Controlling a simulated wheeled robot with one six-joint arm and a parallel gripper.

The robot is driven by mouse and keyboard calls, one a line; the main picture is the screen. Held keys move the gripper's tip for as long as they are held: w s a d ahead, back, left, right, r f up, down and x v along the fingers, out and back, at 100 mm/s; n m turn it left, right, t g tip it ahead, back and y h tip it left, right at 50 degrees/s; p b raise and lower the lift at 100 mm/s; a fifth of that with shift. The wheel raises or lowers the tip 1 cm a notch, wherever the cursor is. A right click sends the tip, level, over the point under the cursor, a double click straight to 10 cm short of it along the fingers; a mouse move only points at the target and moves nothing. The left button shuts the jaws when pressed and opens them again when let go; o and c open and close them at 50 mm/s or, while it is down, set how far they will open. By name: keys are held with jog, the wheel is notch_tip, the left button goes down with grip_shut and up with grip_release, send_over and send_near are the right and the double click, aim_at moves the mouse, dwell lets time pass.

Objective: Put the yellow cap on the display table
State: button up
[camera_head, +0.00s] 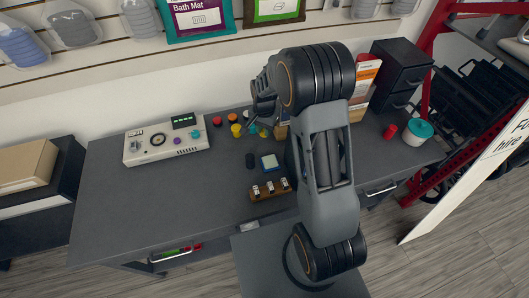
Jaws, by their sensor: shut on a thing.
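My gripper (256,117) is at the back middle of the dark grey table (125,200), partly hidden by my own arm. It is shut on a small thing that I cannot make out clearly. A yellow cap-like piece (236,130) shows just left of the gripper. A small yellow-green piece (252,128) and a teal piece (265,133) show right at the fingertips. I cannot tell which of these touches the fingers. No separate display table can be told apart with certainty.
Red (217,121) and orange (232,117) pieces stand at the back. A control box (166,141) is at left. A teal-lidded tub (418,131) stands right. The table's left front is clear.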

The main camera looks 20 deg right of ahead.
jog(key=w+f+m+b, duration=0.1)
jog(key=w+m+b, duration=0.1)
jog(key=m, duration=0.2)
send_over(263, 145)
jog(key=shift+m, duration=0.4)
notch_tip(263, 145, down, 5)
jog(key=shift+r, duration=0.15)
jog(key=shift+f+p, duration=0.35)
jog(key=shift+f, duration=2.1)
jog(key=o, duration=0.9)
